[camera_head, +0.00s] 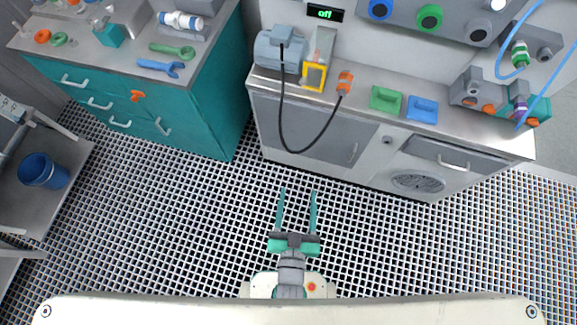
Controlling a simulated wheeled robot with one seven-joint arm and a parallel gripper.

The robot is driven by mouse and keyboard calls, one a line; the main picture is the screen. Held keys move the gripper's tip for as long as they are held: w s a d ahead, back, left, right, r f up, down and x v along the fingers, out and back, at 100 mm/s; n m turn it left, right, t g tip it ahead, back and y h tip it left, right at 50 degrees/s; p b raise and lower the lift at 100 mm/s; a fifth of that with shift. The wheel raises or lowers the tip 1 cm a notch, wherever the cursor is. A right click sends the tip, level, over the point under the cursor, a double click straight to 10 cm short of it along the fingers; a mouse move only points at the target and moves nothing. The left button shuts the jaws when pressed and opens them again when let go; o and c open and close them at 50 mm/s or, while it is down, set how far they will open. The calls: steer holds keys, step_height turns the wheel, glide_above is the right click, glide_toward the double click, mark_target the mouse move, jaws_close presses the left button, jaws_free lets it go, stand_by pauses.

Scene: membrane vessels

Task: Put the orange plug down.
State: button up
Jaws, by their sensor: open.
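The orange plug (345,82) is on the grey counter (385,76) along the back, near its front edge. A black cable (282,120) runs from the plug, hangs in a loop below the counter edge and leads up to the grey motor-like unit (281,49). My gripper (296,195) has two teal fingers spread apart, with nothing between them. It is over the grated floor, in front of the counter and well apart from the plug.
A yellow-framed device (315,75) stands left of the plug. Green (385,99) and blue (422,109) blocks lie to its right. A teal cabinet (205,95) stands at the left, with wrenches on top. A blue bucket (42,171) is at far left. The grated floor between is clear.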

steer(key=s+a+r+n+y, duration=0.1)
steer(key=s+a+r, duration=0.1)
steer(key=s+r, duration=0.3)
steer(key=s, duration=0.4)
steer(key=shift+s+a+g, duration=0.2)
steer(key=shift+g, duration=0.2)
stand_by(0.6)
